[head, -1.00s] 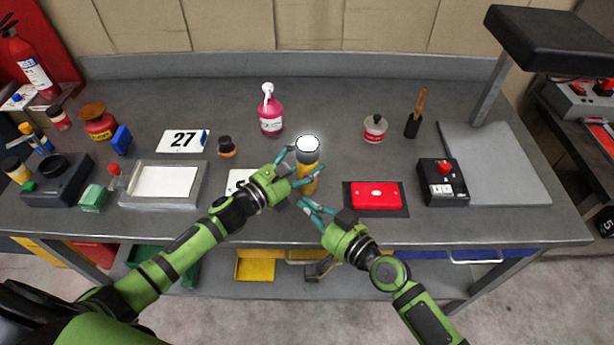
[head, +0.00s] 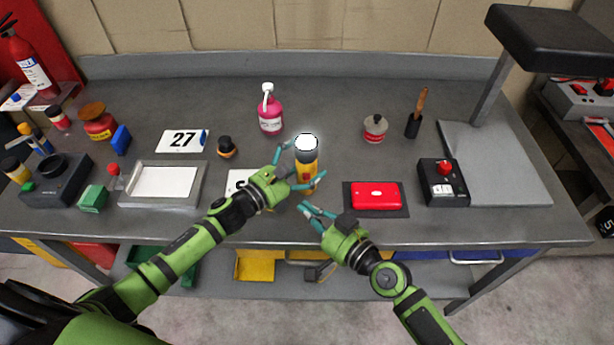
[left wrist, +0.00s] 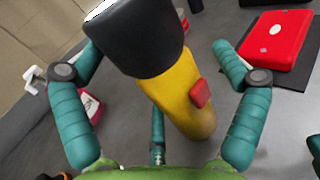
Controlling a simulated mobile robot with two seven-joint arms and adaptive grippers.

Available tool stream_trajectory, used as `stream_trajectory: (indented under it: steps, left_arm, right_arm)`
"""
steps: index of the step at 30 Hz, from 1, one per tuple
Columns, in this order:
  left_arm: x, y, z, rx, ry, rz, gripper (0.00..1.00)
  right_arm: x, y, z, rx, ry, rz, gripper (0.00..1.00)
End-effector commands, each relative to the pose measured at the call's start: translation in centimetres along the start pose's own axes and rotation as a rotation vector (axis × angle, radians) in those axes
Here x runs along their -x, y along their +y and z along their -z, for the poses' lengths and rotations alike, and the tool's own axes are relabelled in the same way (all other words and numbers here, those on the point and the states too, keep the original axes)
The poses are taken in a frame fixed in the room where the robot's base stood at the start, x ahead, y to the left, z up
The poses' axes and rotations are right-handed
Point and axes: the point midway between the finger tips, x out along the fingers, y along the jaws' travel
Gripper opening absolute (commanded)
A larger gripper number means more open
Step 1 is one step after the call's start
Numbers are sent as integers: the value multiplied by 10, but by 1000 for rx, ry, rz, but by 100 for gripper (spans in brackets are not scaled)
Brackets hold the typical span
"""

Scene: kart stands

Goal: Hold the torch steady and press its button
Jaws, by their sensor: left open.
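The torch (head: 309,172) stands upright on the bench, with a yellow body, a dark head and a white lens on top. Its red button (left wrist: 201,93) shows on the body's side in the left wrist view. My left gripper (head: 304,164) is open, with its teal fingers on either side of the torch; in the left wrist view a gap shows between the fingers and the yellow body. My right gripper (head: 306,207) is in front of the torch, apart from it, its fingertips close together; I cannot tell whether they touch.
A red case (head: 376,195) on a dark mat lies to the right of the torch. A pink spray bottle (head: 271,115) stands behind it. A grey tray (head: 196,190) and a "27" card (head: 183,140) are to the left. A control box (head: 441,187) is further right.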

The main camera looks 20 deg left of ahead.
Motion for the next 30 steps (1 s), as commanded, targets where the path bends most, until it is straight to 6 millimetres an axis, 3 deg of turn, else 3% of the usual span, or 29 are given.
stream_trajectory:
  steps: [18,30]
  left_arm:
    - [104,0,2,1,6,-1,96]
    - [118,0,2,1,4,0,96]
  right_arm:
    - [0,0,0,0,0,0,0]
    - [0,0,0,0,0,-1,0]
